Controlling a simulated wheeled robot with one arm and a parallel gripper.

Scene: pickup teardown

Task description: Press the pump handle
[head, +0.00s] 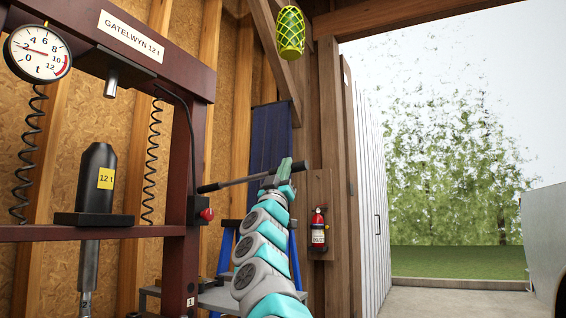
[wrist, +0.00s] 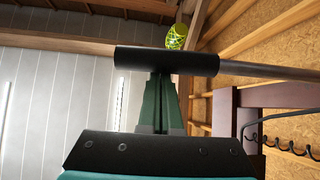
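The pump handle (head: 245,180) is a dark bar rising slightly to the right from beside the red press frame. Its thick black grip (wrist: 200,62) crosses the upper middle of the wrist view, with the grey rod (wrist: 270,71) running off to the right. My gripper (head: 284,168) is at the grip end of the handle. Its green fingers (wrist: 165,78) lie together, shut, with their tips hidden behind the grip in the wrist view. The fingers sit side by side along the bar, not around it. Whether they touch it I cannot tell.
The red press frame (head: 199,130) stands at left, with a gauge (head: 38,53) and a black ram block (head: 97,180). A fire extinguisher (head: 318,228) hangs on the post at right. A yellow-green netted object (head: 290,32) hangs above. The open doorway is right.

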